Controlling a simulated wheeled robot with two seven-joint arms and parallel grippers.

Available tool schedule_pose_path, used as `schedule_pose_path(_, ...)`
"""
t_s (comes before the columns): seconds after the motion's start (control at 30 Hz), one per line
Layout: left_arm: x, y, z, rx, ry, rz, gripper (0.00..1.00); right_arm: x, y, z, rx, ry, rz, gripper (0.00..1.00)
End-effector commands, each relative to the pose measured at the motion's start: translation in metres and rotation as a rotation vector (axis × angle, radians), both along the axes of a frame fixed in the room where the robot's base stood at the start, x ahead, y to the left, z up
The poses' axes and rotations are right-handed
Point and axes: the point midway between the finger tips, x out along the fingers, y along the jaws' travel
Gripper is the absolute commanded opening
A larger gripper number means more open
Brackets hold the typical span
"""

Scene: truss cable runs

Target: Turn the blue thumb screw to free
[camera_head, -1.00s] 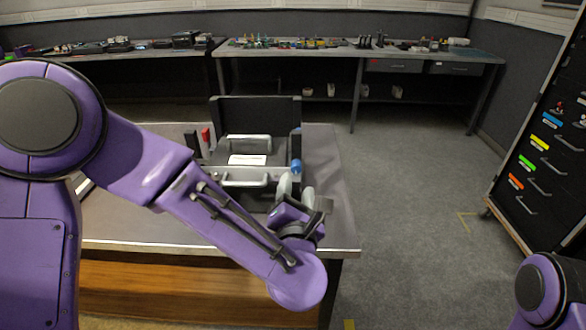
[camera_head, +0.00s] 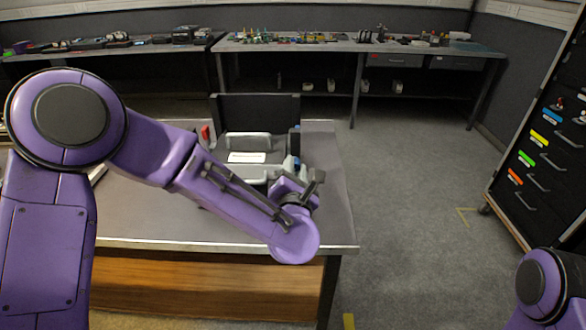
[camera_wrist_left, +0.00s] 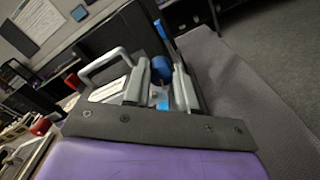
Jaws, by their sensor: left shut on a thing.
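The blue thumb screw (camera_wrist_left: 161,70) shows between the two pale fingers of my left gripper (camera_wrist_left: 162,88) in the left wrist view. The left gripper is shut on it. In the head view the left gripper (camera_head: 292,178) is at the right side of the black and grey device (camera_head: 256,110) on the table, and its wrist and fingers hide most of the screw. The screw's exact turn position cannot be read. Of my right arm, only a purple part shows at the lower right of the head view; its gripper is out of view.
The device has a grey handle (camera_head: 245,137), a white label (camera_head: 247,158) and a red part (camera_head: 205,132) on its left. The table (camera_head: 150,225) is clear in front. A back bench (camera_head: 340,47) holds small items. A drawer cabinet (camera_head: 545,150) stands at the right.

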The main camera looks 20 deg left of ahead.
Motion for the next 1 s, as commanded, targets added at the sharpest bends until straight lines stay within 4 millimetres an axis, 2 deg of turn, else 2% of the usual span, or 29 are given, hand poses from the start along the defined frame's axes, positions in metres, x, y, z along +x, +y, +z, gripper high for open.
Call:
schedule_pose_path(0.37, 0.002, -0.005, 0.005, 0.130, 0.027, -0.002, 0.00, 0.000, 0.000, 0.003, 0.000, 0.001, 0.001, 0.43)
schedule_pose_path(1.0, 0.003, -0.009, 0.007, 0.698, 0.186, -0.011, 0.00, 0.000, 0.000, 0.020, 0.000, 0.001, 0.001, 0.43)
